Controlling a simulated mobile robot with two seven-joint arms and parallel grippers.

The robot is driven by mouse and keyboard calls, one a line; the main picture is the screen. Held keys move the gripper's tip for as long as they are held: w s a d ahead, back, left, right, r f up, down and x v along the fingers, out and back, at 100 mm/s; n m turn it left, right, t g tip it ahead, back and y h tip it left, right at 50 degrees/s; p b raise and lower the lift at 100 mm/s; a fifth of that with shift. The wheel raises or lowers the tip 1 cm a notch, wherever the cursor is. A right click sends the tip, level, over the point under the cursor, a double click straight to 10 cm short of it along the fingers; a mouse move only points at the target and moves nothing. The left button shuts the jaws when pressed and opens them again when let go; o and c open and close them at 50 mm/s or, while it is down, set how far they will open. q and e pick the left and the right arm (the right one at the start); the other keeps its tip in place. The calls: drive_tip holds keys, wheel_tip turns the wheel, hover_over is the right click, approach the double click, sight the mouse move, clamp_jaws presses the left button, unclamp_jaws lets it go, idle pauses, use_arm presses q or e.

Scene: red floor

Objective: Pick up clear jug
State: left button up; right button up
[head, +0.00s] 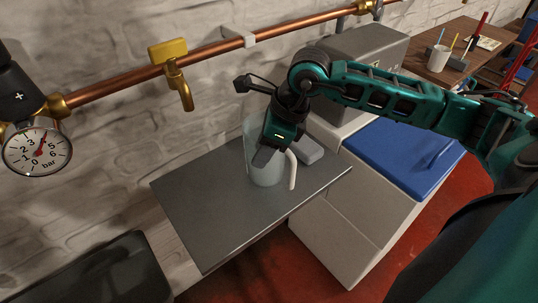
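The clear jug (266,173), with a pale handle (292,170), stands upright on the grey tabletop (215,215) near the wall. My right gripper (286,154) is over the jug's top, pointing down. Its fingers are spread apart: one overlaps the jug's upper body, the other shows to the right, beyond the handle. I cannot tell whether either finger touches the jug. The gripper hides part of the jug's rim. My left gripper is not in view.
A copper pipe (130,82) with a yellow tap (178,82) runs along the brick wall behind. A pressure gauge (38,148) hangs at left. A white cabinet with a blue lid (400,158) stands right of the tabletop. The tabletop's left and front are clear.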

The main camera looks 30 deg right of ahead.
clamp_jaws()
idle(0.5)
